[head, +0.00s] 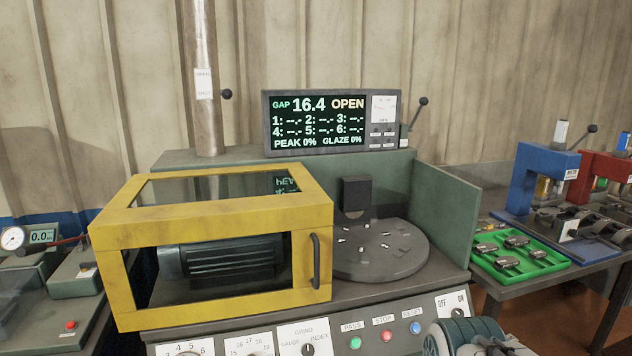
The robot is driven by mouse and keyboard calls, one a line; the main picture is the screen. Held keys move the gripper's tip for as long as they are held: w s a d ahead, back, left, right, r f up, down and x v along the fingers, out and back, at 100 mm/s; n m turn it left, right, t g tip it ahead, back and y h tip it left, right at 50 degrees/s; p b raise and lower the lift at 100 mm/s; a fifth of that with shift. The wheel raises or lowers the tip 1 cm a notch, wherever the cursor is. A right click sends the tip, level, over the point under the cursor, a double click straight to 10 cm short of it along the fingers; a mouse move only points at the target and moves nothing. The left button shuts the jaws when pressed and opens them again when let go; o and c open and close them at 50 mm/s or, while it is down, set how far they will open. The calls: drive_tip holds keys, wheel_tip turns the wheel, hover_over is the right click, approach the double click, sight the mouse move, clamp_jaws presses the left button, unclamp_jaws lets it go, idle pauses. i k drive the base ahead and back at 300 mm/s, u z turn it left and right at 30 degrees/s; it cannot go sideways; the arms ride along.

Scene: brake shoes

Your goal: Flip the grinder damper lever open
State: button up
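The grinder's damper is on the vertical metal duct (201,45) at the back left. A black ball knob, the end of the damper lever (227,94), sticks out on the duct's right side. It sits level with the lower end of a small white label (204,84) on the duct. The label's words are too small to read surely, and most of the lever's arm is hidden or too small to see. No gripper fingers show, so I cannot see my gripper near the lever.
A yellow-framed guard (235,212) with a handle stands in front of the duct. A display (329,120) reads GAP 16.4 OPEN; another black-knobbed lever (423,101) stands to its right. A round plate (380,262) lies right of the guard. A green tray (520,272) is at right.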

sight(226, 93)
drive_tip(key=u, duration=0.5)
drive_tip(key=k, duration=0.6)
drive_tip(key=u, duration=0.95)
drive_tip(key=i, duration=1.15)
drive_tip(key=z, duration=0.75)
